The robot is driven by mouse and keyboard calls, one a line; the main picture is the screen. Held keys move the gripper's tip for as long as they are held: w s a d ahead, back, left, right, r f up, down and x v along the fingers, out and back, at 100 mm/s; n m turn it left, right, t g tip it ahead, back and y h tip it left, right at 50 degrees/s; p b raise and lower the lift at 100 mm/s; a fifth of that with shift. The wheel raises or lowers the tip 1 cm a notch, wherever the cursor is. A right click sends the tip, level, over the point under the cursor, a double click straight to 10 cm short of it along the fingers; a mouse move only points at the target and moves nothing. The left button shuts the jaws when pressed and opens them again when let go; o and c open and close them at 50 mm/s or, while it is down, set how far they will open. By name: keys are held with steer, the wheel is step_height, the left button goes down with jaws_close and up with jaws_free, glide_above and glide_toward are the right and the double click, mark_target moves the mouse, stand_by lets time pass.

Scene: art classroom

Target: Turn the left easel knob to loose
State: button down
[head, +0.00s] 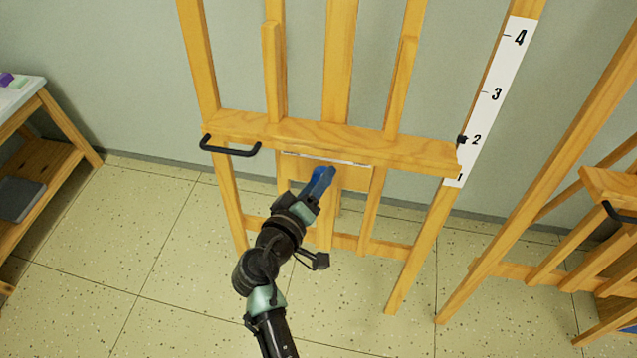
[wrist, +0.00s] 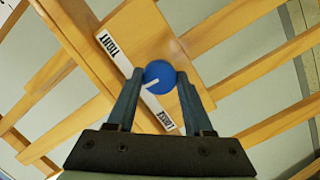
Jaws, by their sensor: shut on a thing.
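The round blue knob (wrist: 160,74) is on the wooden panel below the easel's ledge. It also shows in the head view (head: 322,173), partly covered by my gripper. My gripper (wrist: 160,80) is shut on the knob, one finger on each side. A white pointer line on the knob points to the lower left in the wrist view. A white label strip (wrist: 122,62) beside it reads TIGHT at the upper left and LOOSE at the lower right. The pointer lies between the two words. The easel (head: 340,137) stands upright in the head view.
A black handle (head: 232,150) sticks out at the ledge's left end. A white numbered scale (head: 492,95) runs up the right leg. Another easel (head: 560,150) stands close on the right. A wooden table (head: 70,140) is at the left. The floor left of my arm is clear.

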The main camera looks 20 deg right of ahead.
steer(key=shift+f+n+t+h+b, duration=0.1)
steer(key=shift+n+t+h+b, duration=0.25)
steer(key=shift+n, duration=1.85)
steer(key=shift+f+n+t+h+b, duration=0.1)
steer(key=shift+n+t+h+b, duration=0.25)
steer(key=shift+n, duration=1.85)
steer(key=shift+n+t+h+b, duration=0.1)
steer(key=shift+n+t+b, duration=0.3)
steer(key=shift+n, duration=1.8)
steer(key=shift+c, duration=1.5)
jaws_free()
steer(key=shift+s, duration=0.15)
steer(key=p+v, duration=0.1)
steer(key=v, duration=1.1)
steer(key=shift+s+a, duration=0.2)
steer(key=shift+s, duration=0.2)
